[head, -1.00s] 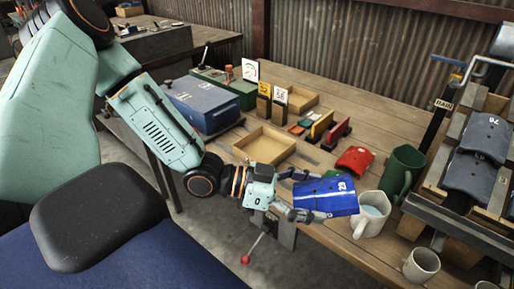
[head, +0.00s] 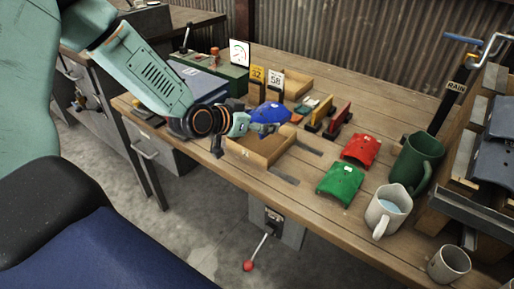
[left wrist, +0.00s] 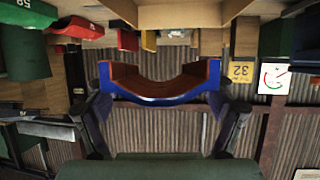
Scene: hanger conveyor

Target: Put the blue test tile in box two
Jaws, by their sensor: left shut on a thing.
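The blue test tile (head: 270,112), a curved blue piece, is held in my left gripper (head: 266,128) above the nearer open wooden box (head: 246,154). In the left wrist view the tile (left wrist: 160,97) shows its blue edge and brown underside, with the fingers of the gripper (left wrist: 162,118) shut on its two sides. The nearer box has a small mark on its front that I cannot read for sure. My right gripper is not in view.
A red tile (head: 361,150) and a green tile (head: 340,184) lie on the bench to the right.

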